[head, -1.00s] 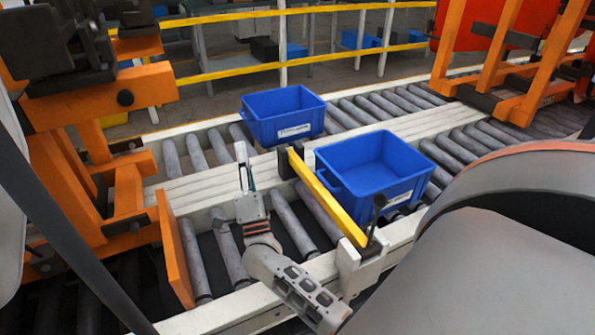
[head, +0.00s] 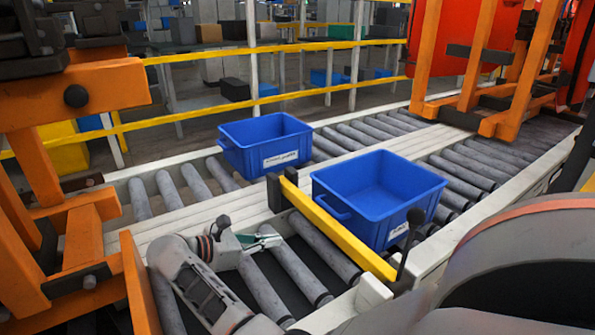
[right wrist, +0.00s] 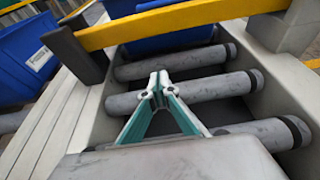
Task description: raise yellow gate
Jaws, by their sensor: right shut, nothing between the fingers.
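The yellow gate (head: 335,228) is a flat bar lying low across the near roller lane. Its left end sits at a dark post (head: 275,192), its right end at a white block near a black-knobbed lever (head: 411,232). In the right wrist view the gate (right wrist: 180,22) crosses the top, ahead of the fingers. My right gripper (head: 276,240) is shut and empty, left of the gate and over the rollers, apart from the bar. In the right wrist view its green-sided fingertips (right wrist: 157,88) meet. My left gripper is not in view.
A blue bin (head: 378,195) stands on the near lane just beyond the gate. Another blue bin (head: 264,143) stands on the far lane. Orange frames (head: 85,240) rise at the left and back right. Yellow railings (head: 250,50) run behind.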

